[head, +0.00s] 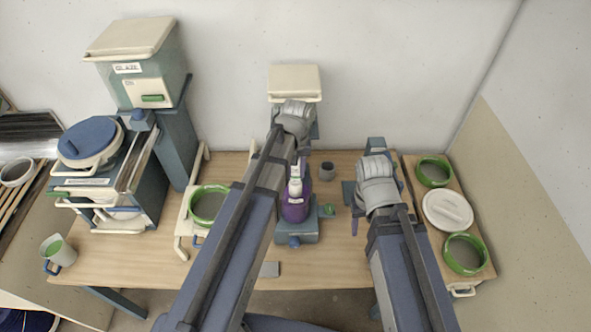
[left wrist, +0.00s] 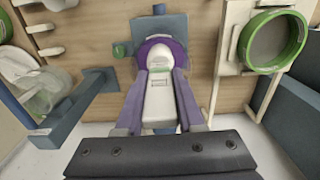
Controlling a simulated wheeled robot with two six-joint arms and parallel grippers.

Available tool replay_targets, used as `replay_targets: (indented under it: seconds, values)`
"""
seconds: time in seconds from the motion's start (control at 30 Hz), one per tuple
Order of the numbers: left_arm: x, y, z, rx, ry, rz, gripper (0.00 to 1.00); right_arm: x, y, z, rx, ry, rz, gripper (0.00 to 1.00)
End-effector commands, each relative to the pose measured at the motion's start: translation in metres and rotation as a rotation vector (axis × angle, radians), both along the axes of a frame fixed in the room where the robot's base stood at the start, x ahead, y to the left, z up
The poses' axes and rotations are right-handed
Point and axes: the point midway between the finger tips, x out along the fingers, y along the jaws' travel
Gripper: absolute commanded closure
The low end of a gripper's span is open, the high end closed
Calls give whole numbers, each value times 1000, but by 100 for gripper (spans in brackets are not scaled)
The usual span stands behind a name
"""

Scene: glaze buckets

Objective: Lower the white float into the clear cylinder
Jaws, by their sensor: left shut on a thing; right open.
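The white float (head: 295,186), slim with a rounded end, is held in the jaws of my left gripper (left wrist: 160,84); it also shows in the left wrist view (left wrist: 158,101). My left gripper is shut on it. My right gripper (head: 377,187) is open and empty, right of the cylinder.
A green-rimmed bucket (head: 208,222) is to the left. A board at right holds green-rimmed bowls (head: 464,254) and a white lid (head: 447,209). The front right table is clear apart from my arm.

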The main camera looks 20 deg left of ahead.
Motion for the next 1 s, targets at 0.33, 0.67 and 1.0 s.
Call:
replay_targets:
  seconds: [0.33, 0.67, 1.0]
  values:
    - [0, 0, -27, 0, 0, 0, 100, 0, 0, -27, 0, -1, -2, 50]
    - [0, 0, -49, 0, 0, 0, 100, 0, 0, -49, 1, -2, -4, 50]
    - [0, 0, -72, 0, 0, 0, 100, 1, 0, -72, 1, -3, -4, 50]
